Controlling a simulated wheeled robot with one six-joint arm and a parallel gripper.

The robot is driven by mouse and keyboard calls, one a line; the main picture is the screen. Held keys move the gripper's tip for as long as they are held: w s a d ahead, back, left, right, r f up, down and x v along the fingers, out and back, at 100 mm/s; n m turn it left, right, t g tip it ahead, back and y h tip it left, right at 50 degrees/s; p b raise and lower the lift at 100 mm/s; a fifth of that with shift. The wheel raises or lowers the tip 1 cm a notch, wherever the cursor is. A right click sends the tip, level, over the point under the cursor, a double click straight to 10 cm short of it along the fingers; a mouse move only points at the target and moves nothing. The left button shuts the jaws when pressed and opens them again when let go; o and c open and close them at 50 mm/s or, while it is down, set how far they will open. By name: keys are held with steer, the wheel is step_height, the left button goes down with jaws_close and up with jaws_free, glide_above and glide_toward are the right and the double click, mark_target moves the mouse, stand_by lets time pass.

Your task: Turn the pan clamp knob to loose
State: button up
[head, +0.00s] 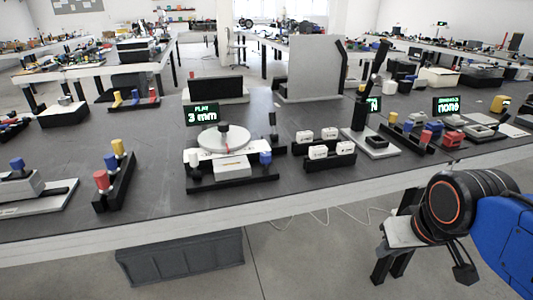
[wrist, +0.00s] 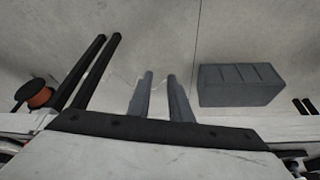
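I cannot tell for sure which part is the pan clamp knob. In the head view, a round white disc unit (head: 222,139) with a dark knob (head: 223,127) on top stands near the table's front edge. A blue knob (head: 265,158) sits at its front right. A green-lit display (head: 201,114) behind it reads "PLAY 3 mm". My gripper (head: 390,265) hangs at the right, off the table's front edge, pointing down and well apart from the unit. In the wrist view, my gripper (wrist: 160,98) shows two grey fingers, apart with nothing between them.
White blocks (head: 331,148) stand right of the disc unit. A dark upright device (head: 371,100) stands further right. Red, blue and yellow knobs on a black base (head: 115,187) are at left. A grey crate (head: 183,262) lies under the table, also in the wrist view (wrist: 240,84).

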steer(key=o, duration=0.6)
steer(key=w+a+r, duration=0.1)
steer(key=w+r, duration=0.1)
steer(key=r, duration=0.1)
steer(key=w+a+r+m, duration=0.1)
steer(key=w+r, duration=0.2)
steer(key=w+a+r+m+g, duration=0.1)
steer(key=w+r, duration=0.1)
steer(key=r, duration=0.1)
steer(key=shift+w+a+r, duration=0.15)
steer(key=shift+w+a, duration=0.05)
steer(key=shift+a, duration=0.05)
steer(key=shift+c, duration=0.2)
step_height(320, 180, up, 17)
steer(key=m+g, duration=0.4)
steer(key=m, duration=0.3)
glide_above(266, 153)
step_height(266, 153, down, 17)
steer(key=shift+s+r, duration=0.1)
steer(key=shift+r, duration=0.05)
steer(key=c, duration=1.1)
